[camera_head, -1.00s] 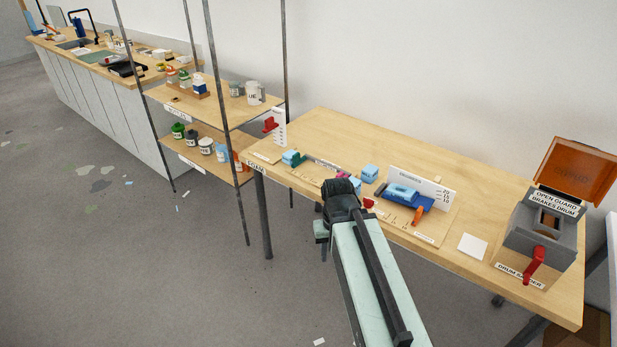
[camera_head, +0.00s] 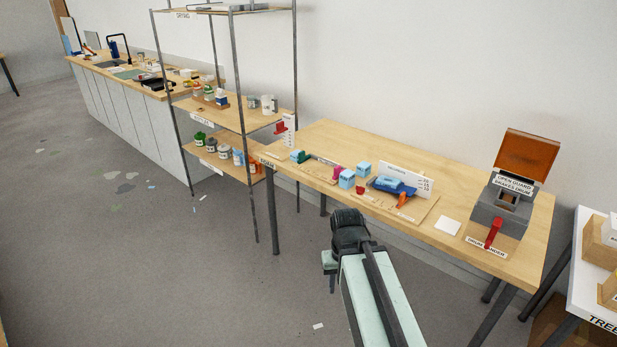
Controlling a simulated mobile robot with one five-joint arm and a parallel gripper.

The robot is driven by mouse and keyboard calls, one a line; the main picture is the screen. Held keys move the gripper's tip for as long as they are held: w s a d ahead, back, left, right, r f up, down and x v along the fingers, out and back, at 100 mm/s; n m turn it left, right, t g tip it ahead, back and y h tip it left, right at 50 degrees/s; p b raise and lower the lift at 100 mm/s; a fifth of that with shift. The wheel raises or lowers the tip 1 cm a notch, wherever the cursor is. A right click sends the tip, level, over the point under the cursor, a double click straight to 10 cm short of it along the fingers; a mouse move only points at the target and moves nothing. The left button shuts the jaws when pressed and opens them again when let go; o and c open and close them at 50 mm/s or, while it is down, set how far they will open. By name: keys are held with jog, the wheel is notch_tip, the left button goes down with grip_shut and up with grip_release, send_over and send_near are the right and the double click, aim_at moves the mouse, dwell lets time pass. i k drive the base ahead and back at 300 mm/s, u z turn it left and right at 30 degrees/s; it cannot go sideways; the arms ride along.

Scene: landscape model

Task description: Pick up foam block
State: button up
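Two small light blue blocks, which look like foam, sit on the wooden table: a front block (camera_head: 347,179) and a back block (camera_head: 363,168). A further small light blue piece (camera_head: 297,155) lies by a green tool at the table's left end. A blue tool with an orange handle (camera_head: 385,186) lies right of the blocks, with light blue on top of it. My gripper (camera_head: 349,217) shows as a dark shape in front of the table's near edge, below the blocks in the picture and apart from them. Its fingers cannot be made out, and no held object shows.
A grey drum sander (camera_head: 500,208) with a raised orange guard and red handle stands at the table's right end. A white square (camera_head: 447,227) lies left of it. A metal shelf (camera_head: 228,118) stands left. The floor in front is mostly clear.

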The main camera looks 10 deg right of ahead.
aim_at(364, 168)
jog(key=z, duration=0.15)
jog(key=i, duration=0.9)
jog(key=u, duration=0.3)
jog(key=k, duration=0.6)
jog(key=z, duration=0.3)
jog(key=i, duration=0.65)
jog(key=u, duration=0.05)
